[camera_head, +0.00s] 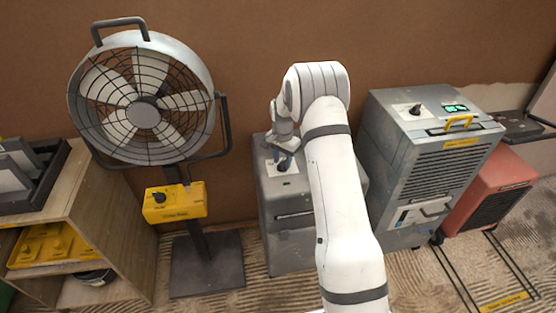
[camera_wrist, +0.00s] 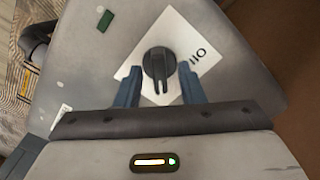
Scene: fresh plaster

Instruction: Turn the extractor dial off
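The grey box-shaped unit (camera_head: 290,235) under my gripper stands on the floor against the wall; I take it as the extractor. Its dark dial (camera_wrist: 159,63) sits on a white label (camera_wrist: 181,38) with dark marks to the dial's upper right.
A fan (camera_head: 145,110) with a yellow control box (camera_head: 174,202) and its own knob stands left. A taller grey machine (camera_head: 425,165) with a knob (camera_head: 415,109) and green display is close on the right. A red unit (camera_head: 497,198) is beyond it. Wooden shelving (camera_head: 110,220) is far left.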

